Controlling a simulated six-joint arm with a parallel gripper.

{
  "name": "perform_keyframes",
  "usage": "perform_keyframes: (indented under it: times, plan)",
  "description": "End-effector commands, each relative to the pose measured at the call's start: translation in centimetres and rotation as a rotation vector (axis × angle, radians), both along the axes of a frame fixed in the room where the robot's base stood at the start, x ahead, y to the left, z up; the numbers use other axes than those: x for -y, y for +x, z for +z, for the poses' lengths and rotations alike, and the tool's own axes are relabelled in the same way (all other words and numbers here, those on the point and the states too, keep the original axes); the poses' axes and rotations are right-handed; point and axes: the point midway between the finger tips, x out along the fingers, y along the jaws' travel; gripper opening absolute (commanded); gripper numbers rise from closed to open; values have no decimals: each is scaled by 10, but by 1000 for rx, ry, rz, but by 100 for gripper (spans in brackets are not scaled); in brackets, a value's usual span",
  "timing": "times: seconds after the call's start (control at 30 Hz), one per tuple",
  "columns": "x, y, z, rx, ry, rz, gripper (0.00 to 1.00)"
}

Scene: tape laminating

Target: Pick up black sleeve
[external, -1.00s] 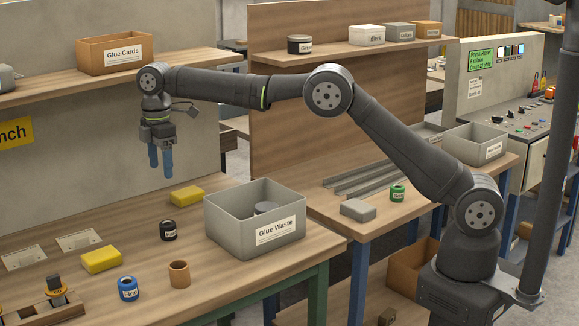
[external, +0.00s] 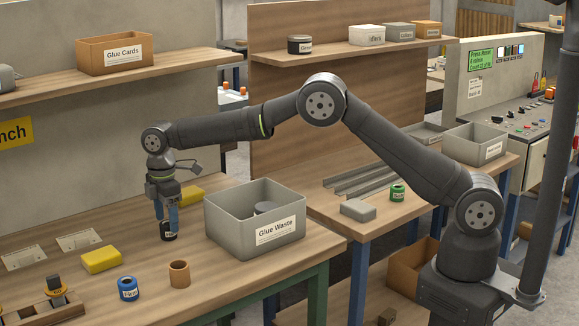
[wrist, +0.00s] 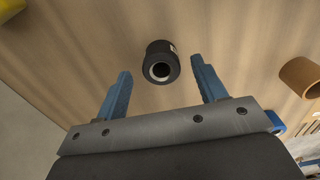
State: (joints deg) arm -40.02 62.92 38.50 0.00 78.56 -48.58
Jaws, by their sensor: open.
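The black sleeve (external: 168,235) stands upright on the wooden bench, left of the Glue Waste bin. In the wrist view my gripper (wrist: 160,70) is open, with one finger to each side of the sleeve and a visible gap on both sides. The sleeve looks slightly beyond the fingertips there. Contact is not visible.
The grey Glue Waste bin (external: 221,228) stands close to the right. A brown ring (external: 179,274) and a blue sleeve (external: 128,289) stand nearer the front.

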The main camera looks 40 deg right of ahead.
Motion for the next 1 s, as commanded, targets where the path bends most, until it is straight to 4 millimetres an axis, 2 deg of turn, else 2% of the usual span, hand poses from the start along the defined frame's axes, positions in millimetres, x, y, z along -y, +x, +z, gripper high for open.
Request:
perform_keyframes:
  times: [0.1,0.2,0.47,0.57,0.73,1.0]
  plan:
    - [0,-2,-19,-2,-1,0,65]
    - [0,-2,-28,-1,-1,0,65]
    - [0,-2,-32,0,0,0,65]
    - [0,-2,-32,0,0,0,49]
    - [0,-2,-31,0,0,0,15]
    - [0,-2,-30,0,0,0,15]
